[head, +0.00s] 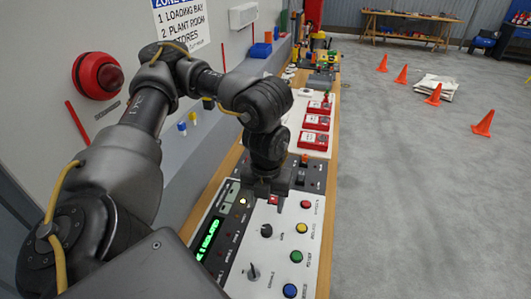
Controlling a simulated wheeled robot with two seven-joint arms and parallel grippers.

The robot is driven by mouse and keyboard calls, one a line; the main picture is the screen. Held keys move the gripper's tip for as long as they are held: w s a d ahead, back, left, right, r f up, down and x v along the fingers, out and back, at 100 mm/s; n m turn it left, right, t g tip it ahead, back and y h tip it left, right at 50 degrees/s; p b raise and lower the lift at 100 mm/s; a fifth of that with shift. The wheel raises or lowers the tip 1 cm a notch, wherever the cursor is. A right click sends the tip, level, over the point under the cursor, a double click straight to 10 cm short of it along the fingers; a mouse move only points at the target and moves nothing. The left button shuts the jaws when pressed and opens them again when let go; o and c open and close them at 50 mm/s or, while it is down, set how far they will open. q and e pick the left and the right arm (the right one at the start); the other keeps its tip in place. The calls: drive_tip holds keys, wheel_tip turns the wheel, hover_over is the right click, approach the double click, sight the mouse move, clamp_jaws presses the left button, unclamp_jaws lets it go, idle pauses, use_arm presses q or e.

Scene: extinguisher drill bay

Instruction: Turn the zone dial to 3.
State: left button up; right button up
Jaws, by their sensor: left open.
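A pale control panel (277,255) lies on the bench at the lower middle. It carries two black knobs, an upper one (267,231) and a lower one (253,272). Their labels are too small to read, so I cannot tell which is the zone dial or where it points. My left gripper (267,198) is open and points down over the panel's far end, just beyond the upper knob and apart from it. A small red part (272,200) shows by its fingertips. My right gripper is out of view.
Red, yellow, green and blue buttons (302,228) line the panel's right side. A lit green display (208,239) is at its left. Red boxes (316,122) stand farther along the bench. A zone sign (181,22) and red alarm (97,75) are on the wall. Floor at right is clear near me.

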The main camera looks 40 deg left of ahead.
sight(266, 228)
use_arm(q)
wheel_tip(266, 228, down, 11)
drive_tip(key=shift+r, duration=0.15)
idle(0.4)
drive_tip(key=shift+c, duration=0.4)
